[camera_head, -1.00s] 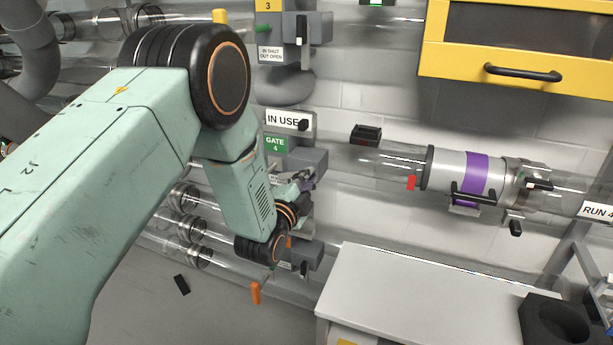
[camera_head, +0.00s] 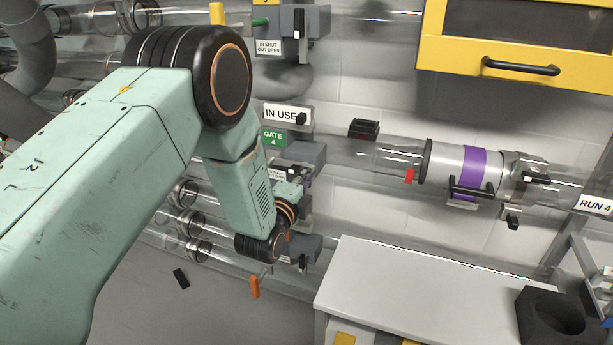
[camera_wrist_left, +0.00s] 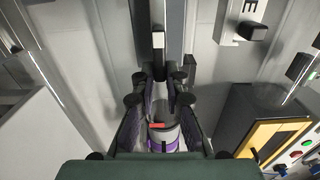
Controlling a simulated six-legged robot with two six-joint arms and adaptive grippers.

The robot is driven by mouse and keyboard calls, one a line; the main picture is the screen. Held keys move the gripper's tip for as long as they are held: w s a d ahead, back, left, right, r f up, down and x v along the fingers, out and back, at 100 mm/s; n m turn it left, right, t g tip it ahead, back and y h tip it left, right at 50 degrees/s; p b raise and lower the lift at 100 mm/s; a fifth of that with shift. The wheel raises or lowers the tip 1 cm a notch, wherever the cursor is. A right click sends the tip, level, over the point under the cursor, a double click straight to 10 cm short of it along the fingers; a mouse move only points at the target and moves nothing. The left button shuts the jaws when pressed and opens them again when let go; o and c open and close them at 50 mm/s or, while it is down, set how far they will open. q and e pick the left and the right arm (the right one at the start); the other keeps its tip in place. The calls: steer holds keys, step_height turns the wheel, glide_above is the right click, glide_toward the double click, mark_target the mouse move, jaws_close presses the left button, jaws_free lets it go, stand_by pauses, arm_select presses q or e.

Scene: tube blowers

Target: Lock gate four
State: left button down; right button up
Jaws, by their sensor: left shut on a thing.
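Gate four is a grey box (camera_head: 305,156) on a clear tube, below a green GATE 4 sign (camera_head: 273,138). An IN USE plate (camera_head: 281,113) with a black knob (camera_head: 301,119) is just above it. My left gripper (camera_head: 294,183) is at the front of this box, partly hidden by my arm. In the left wrist view, my left gripper's fingers (camera_wrist_left: 160,84) are closed around a dark handle with a white end (camera_wrist_left: 158,41). The part between the fingers is mostly hidden. My right gripper is not in view.
A grey-topped bench (camera_head: 420,285) stands at lower right with a black holder (camera_head: 555,318). A tube with a purple-banded carrier (camera_head: 476,172) runs right of the gate. A yellow cabinet (camera_head: 520,65) hangs above. Another gate box (camera_head: 300,250) is below, with an orange tag (camera_head: 254,287) nearby.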

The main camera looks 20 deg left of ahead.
arm_select(q)
steer(key=shift+w+a+r, duration=0.1)
steer(key=shift+r, duration=0.05)
steer(key=c, duration=1.4)
jaws_free()
steer(key=s, duration=1.2)
steer(key=shift+a, duration=0.15)
